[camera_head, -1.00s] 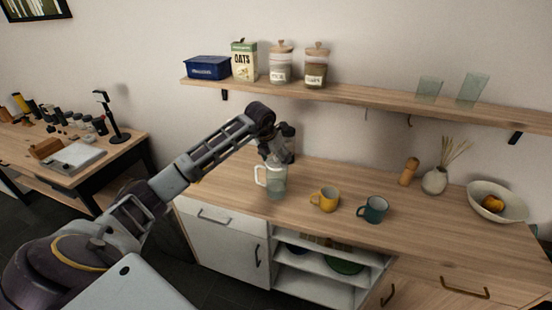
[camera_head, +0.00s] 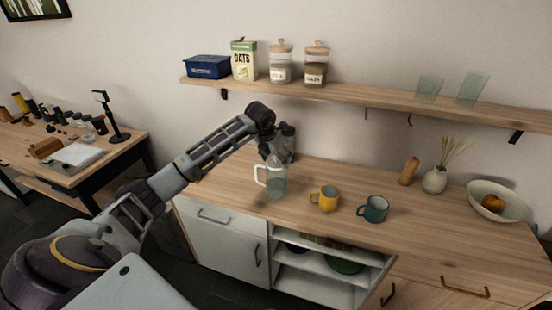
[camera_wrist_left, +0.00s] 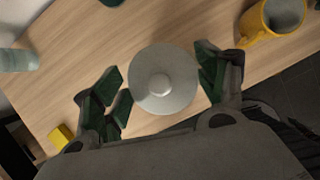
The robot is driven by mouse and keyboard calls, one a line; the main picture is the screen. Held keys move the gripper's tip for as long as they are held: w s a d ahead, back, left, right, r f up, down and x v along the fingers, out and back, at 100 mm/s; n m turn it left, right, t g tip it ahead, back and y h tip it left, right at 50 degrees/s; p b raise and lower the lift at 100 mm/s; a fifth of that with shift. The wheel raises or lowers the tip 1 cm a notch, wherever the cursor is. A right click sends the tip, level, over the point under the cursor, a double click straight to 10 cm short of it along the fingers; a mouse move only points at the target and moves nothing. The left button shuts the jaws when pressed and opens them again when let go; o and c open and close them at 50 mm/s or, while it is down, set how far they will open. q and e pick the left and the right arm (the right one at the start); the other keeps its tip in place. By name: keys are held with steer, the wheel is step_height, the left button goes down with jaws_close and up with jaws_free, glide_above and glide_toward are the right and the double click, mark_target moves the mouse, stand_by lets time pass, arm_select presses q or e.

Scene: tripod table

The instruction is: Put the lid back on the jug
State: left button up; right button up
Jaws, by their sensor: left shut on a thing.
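The clear glass jug (camera_head: 276,182) with a pale handle is at the left part of the wooden counter in the head view. My left gripper (camera_head: 273,155) is directly over its top. In the left wrist view the round grey lid (camera_wrist_left: 163,88) with its small centre knob lies between the dark green finger pads of my left gripper (camera_wrist_left: 160,72), which is shut on it. The lid covers the view of the jug below, so I cannot tell whether its rim is seated. My right gripper is not in view.
A yellow mug (camera_head: 326,200) and a teal mug (camera_head: 374,209) stand right of the jug. Farther right are a vase (camera_head: 434,181) with reeds and a white bowl (camera_head: 484,204). A wall shelf (camera_head: 375,97) with jars runs above. Counter in front of the mugs is clear.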

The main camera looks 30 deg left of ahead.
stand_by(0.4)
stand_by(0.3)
arm_select(q)
steer(key=o, duration=0.9)
steer(key=shift+o, duration=0.4)
steer(key=shift+r, duration=0.1)
steer(key=shift+r+p, duration=1.9)
steer(key=shift+r, duration=1.5)
jaws_close()
